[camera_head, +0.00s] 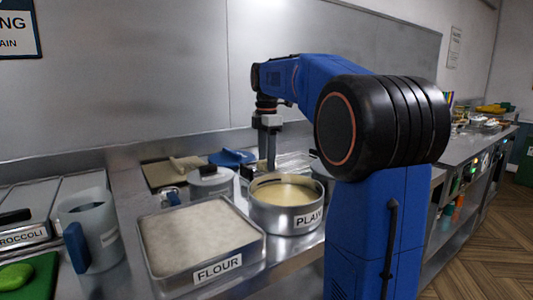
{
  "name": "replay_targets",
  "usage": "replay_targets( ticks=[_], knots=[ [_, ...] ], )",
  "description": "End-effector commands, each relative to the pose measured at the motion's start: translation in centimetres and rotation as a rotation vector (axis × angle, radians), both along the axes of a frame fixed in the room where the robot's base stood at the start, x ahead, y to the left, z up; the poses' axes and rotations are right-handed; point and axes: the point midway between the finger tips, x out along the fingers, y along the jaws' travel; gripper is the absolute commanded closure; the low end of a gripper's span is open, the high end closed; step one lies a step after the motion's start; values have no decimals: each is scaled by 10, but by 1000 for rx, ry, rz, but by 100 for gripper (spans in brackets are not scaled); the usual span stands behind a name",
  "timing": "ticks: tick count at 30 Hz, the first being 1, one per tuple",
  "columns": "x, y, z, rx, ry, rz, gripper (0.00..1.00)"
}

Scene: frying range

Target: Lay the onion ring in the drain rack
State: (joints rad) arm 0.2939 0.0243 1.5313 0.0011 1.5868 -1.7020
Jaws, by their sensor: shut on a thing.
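My gripper (269,166) points straight down at the back edge of the round steel pan. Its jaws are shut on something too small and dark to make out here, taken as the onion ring. I see no onion ring elsewhere. A pale metal wire-like thing (292,161), possibly the drain rack, shows behind the pan, partly hidden by my gripper and arm. I cannot tell how far the fingertips are from it.
A square tray (218,266) marked FLOUR stands in front, with a grey jug (92,232) to its left. The wall closes off the back.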

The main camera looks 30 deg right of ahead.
Motion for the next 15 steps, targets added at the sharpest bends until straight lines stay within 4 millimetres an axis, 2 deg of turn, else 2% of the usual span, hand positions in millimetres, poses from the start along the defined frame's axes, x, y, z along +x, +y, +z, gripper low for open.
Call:
replay_targets(
  ticks=[9,10,12,15],
  knots=[
    [0,0,-1,0,-1,0,66],
    [0,0,-1,0,-1,0,46],
    [0,0,-1,0,-1,0,31],
    [0,0,-1,0,0,0,31]
  ],
)
